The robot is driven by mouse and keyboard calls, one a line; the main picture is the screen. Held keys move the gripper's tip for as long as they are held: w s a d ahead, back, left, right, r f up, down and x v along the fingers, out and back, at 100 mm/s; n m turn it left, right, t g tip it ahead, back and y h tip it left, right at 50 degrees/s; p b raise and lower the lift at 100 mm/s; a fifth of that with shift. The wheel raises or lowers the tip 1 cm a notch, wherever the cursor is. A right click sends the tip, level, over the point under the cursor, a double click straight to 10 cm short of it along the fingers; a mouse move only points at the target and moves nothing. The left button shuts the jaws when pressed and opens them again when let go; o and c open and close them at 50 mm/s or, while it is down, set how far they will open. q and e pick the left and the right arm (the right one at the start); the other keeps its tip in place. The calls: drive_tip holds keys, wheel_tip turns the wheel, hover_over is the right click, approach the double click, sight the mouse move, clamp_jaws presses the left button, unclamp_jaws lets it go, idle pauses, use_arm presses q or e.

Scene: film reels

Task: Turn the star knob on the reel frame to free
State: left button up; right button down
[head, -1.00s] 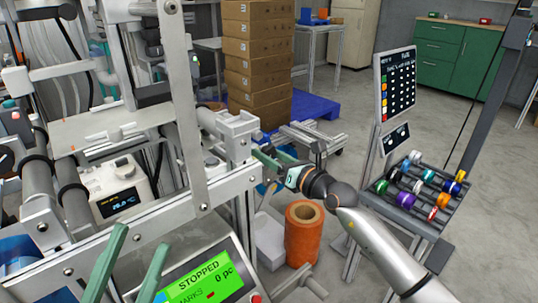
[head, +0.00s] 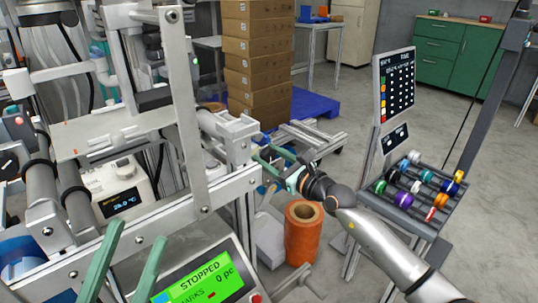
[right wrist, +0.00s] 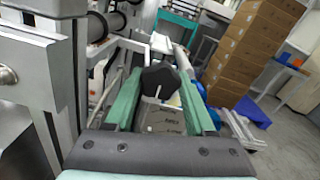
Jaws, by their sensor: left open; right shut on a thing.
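The dark star knob (right wrist: 160,79) shows in the right wrist view, between the green fingers of my right gripper (right wrist: 158,100), which is shut on it. Below the knob is a grey block with faint lettering (right wrist: 160,118). In the head view, my right gripper (head: 272,160) reaches in from the right to the end of the metal reel frame (head: 225,192). The knob is hard to make out there. My left gripper (head: 140,240) is open and empty, at the lower left in front of the frame. The knob's marking cannot be read.
A green screen (head: 200,283) reads STOPPED. An orange roll (head: 302,240) stands on the floor below my right arm. A rack of coloured reels (head: 405,205) and a dark board (head: 394,85) stand at right. Stacked boxes (head: 258,60) stand behind on a blue pallet.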

use_arm(q)
drive_tip(key=shift+f, duration=0.1)
use_arm(e)
drive_tip(key=shift+c, duration=1.2)
unclamp_jaws()
drive_tip(key=shift+s+d, duration=0.2)
drive_tip(key=shift+s, duration=0.05)
use_arm(q)
drive_tip(key=shift+a+r+p, duration=0.2)
drive_tip(key=shift+r+p, duration=1.8)
drive_tip(key=shift+r, duration=0.05)
use_arm(e)
drive_tip(key=v, duration=1.2)
